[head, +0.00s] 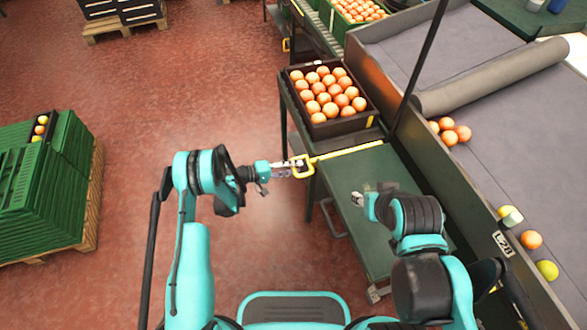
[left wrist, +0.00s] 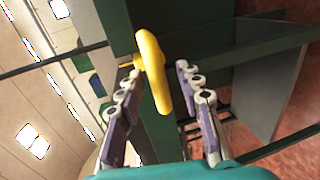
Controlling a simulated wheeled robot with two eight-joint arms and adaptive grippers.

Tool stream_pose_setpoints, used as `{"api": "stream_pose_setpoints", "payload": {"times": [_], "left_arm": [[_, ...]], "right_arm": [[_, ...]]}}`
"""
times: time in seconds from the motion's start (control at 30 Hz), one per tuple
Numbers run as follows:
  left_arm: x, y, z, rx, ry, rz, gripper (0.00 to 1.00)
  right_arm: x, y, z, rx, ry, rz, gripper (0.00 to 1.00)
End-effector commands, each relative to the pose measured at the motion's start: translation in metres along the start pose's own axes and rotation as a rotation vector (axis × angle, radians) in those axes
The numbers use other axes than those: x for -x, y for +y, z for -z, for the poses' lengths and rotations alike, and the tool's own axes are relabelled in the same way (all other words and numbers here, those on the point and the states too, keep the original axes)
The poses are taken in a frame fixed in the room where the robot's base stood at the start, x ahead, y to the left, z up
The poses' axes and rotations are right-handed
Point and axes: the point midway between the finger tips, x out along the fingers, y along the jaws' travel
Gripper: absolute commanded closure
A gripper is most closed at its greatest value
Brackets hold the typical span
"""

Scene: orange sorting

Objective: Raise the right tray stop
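The tray stop is a yellow bar (head: 347,152) lying across the green table, with a yellow loop handle (head: 301,167) at its left end. In the left wrist view the handle (left wrist: 152,72) stands between the fingertips of my left gripper (left wrist: 158,78), with a gap to the right finger. My left gripper (head: 292,169) is open at the handle at the table's left edge. My right gripper (head: 358,198) is over the green table, small and partly hidden by its arm; its opening is unclear.
A dark crate of oranges (head: 328,112) stands on the table just behind the bar. A dark upright post (head: 415,70) rises at the bar's right end. The grey conveyor (head: 490,140) with loose fruit runs along the right. Green crates (head: 40,190) stand far left.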

Motion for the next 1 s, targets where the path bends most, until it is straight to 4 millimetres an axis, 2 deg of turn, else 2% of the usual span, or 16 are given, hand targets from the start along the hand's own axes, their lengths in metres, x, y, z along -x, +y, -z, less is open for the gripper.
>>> {"api": "stream_pose_setpoints", "payload": {"times": [0.1, 0.17, 0.23, 0.27, 0.67, 0.9, 1.0], "left_arm": [[0.0, 0.0, 0.0, 0.0, 0.0, 0.0, 0.64], [0.0, 0.0, 0.0, 0.0, 0.0, 0.0, 0.77], [0.0, 0.0, 0.0, 0.0, 0.0, 0.0, 0.96], [0.0, 0.0, 0.0, 0.0, 0.0, 0.0, 1.0], [0.001, 0.003, 0.0, 0.0, 0.0, 0.001, 1.0], [0.009, 0.043, 0.0, 0.0, 0.001, -0.002, 1.0], [0.011, 0.051, 0.0, 0.0, 0.001, -0.002, 1.0]], "right_arm": [[0.0, 0.0, 0.0, 0.0, 0.0, 0.0, 0.6], [0.0, 0.0, 0.0, 0.0, 0.0, 0.0, 0.6], [0.0, 0.0, 0.0, 0.0, 0.0, 0.0, 0.6], [0.0, 0.0, 0.0, 0.0, 0.0, 0.0, 0.6], [0.001, 0.0, 0.001, 0.0, 0.0, 0.0, 0.6], [0.014, 0.0, 0.01, 0.0, 0.0, 0.0, 0.6], [0.015, 0.0, 0.011, 0.0, 0.0, 0.0, 0.6]]}}
